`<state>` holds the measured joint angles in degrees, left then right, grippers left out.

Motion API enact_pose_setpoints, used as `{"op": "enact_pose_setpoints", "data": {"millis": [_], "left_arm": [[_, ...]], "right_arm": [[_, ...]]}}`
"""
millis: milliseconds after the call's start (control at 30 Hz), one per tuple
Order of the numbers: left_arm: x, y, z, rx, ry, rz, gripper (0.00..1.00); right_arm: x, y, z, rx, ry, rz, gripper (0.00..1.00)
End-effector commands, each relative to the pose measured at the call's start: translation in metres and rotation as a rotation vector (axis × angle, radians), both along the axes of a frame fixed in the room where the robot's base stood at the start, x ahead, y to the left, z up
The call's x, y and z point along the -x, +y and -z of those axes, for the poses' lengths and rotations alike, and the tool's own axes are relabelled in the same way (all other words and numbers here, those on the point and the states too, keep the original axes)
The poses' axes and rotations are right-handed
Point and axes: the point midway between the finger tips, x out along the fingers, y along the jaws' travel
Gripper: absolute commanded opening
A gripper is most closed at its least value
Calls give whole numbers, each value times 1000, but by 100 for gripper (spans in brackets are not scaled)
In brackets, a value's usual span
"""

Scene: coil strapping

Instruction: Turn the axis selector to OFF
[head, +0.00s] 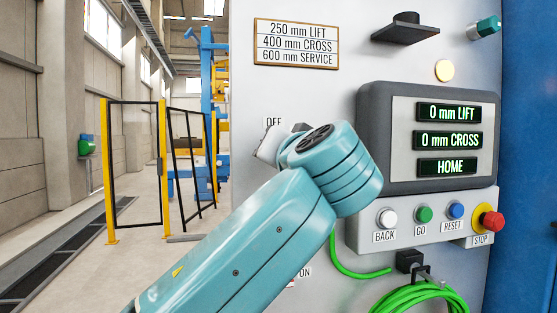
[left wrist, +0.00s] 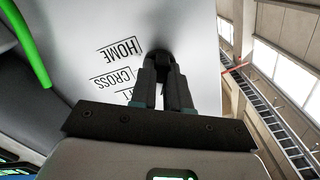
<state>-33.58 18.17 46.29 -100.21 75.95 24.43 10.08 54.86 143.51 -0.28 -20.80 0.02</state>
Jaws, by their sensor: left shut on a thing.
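My left gripper (left wrist: 162,72) is shut on the dark axis selector (left wrist: 158,50) on the pale panel, seen in the left wrist view. The labels HOME (left wrist: 121,50), CROSS (left wrist: 111,79) and a partly covered LIFT sit beside it, upside down in this view. In the head view my left arm hides the selector and the fingers. The OFF label (head: 273,122) shows there just above my wrist, partly cut off. Which label the selector points to cannot be told. My right gripper is not in view.
A display (head: 448,140) reads 0 mm LIFT, 0 mm CROSS, HOME. Below it are BACK, GO and RESET buttons (head: 424,214) and a red STOP button (head: 491,222). A green cable (head: 420,299) hangs at the bottom. A yellow-posted fence (head: 163,170) stands at left.

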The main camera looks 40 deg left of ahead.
Motion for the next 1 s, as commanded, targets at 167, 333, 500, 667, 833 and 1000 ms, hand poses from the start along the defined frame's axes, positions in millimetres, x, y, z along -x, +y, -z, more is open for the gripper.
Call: {"op": "enact_pose_setpoints", "data": {"millis": [167, 333, 500, 667, 833, 1000], "left_arm": [[0, 0, -1, 101, -127, 2, 0], [0, 0, -1, 188, -230, 2, 0], [0, 0, -2, 256, -311, 2, 0], [0, 0, -2, 299, -362, 3, 0], [0, 0, -3, 326, -394, 3, 0], [0, 0, -3, 335, -406, 3, 0]], "right_arm": [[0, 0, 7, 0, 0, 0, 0], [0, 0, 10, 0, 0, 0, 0], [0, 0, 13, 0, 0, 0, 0], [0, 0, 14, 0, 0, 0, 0], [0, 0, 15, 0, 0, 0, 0], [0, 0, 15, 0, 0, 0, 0]]}}
